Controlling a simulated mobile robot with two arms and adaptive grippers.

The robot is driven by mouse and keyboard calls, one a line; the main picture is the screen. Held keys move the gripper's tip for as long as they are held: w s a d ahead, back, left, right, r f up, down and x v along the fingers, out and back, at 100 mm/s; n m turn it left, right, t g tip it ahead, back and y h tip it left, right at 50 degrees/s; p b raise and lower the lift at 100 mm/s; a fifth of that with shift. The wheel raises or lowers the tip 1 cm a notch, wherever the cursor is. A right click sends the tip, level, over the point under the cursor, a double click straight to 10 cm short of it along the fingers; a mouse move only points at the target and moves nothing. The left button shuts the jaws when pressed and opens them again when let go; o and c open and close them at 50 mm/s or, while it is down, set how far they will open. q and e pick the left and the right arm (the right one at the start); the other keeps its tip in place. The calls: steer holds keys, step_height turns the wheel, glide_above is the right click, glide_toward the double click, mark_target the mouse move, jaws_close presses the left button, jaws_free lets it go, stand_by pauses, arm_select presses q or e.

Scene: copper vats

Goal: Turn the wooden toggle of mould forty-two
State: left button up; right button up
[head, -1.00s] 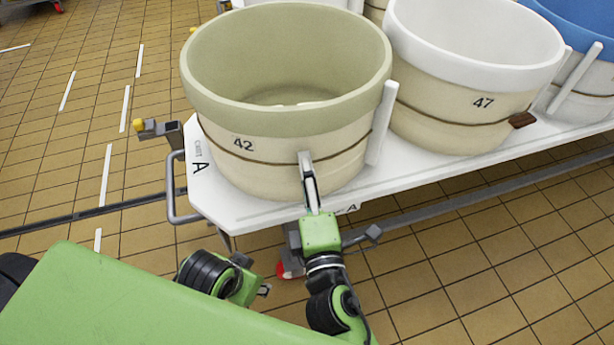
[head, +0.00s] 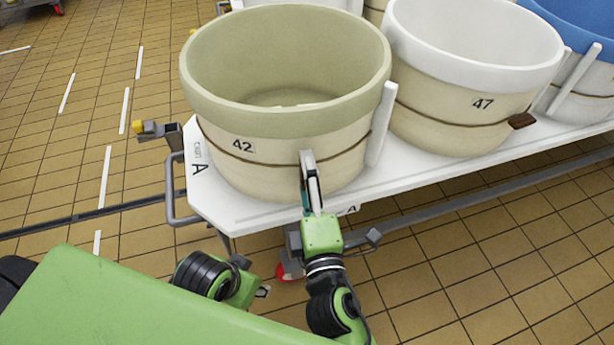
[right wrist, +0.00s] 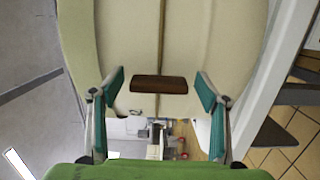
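Mould 42 (head: 262,115) is a big cream tub with an olive rim, upright at the near left of the white cart. Its wooden toggle (right wrist: 159,84) is a dark brown bar, lying crosswise on the cord in the right wrist view. The toggle is hidden behind my right gripper in the head view. My right gripper (right wrist: 161,78) is open, with one teal-padded finger either side of the toggle and gaps at both ends. In the head view, my right gripper (head: 309,165) is at the mould's front. My left gripper (head: 262,292) is low beside my green base, its fingers unclear.
Mould 47 (head: 465,105), with a white rim and its own brown toggle (head: 521,120), stands to the right. A blue-rimmed mould (head: 583,40) is farther right. The white cart deck (head: 240,212) has a grey handle (head: 172,190) on its left. Tiled floor (head: 480,270) is open in front.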

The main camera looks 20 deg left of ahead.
steer(key=v, duration=1.2)
stand_by(0.7)
